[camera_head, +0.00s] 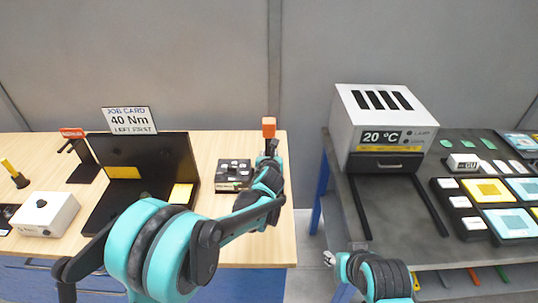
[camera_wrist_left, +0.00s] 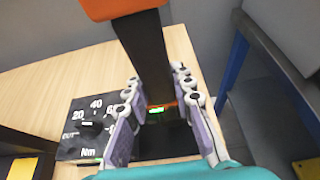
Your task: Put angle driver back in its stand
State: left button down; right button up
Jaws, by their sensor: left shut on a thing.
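The angle driver, a dark upright shaft with an orange end (camera_head: 269,127), is at the right part of the wooden bench. My left gripper (camera_head: 268,165) is shut on it. In the left wrist view the dark shaft (camera_wrist_left: 150,60) rises between my left fingers (camera_wrist_left: 160,118), with a small lit display low on it. Its lower end is hard to make out against a black surface. A black stand (camera_head: 84,168) with a red label is at the bench's left; I cannot tell whether it is the driver's. My right gripper (camera_head: 342,262) shows only partly at the bottom.
A black torque box (camera_head: 233,172) with a dial is just left of my left gripper. A dark panel (camera_head: 148,165) and a white box (camera_head: 45,212) stand further left. A grey table (camera_head: 395,215) with an oven (camera_head: 385,120) is right, across a gap.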

pick_arm(q)
jog(key=shift+f, duration=0.2)
jog(key=c, duration=1.2)
grip_release()
jog(key=shift+s, duration=0.1)
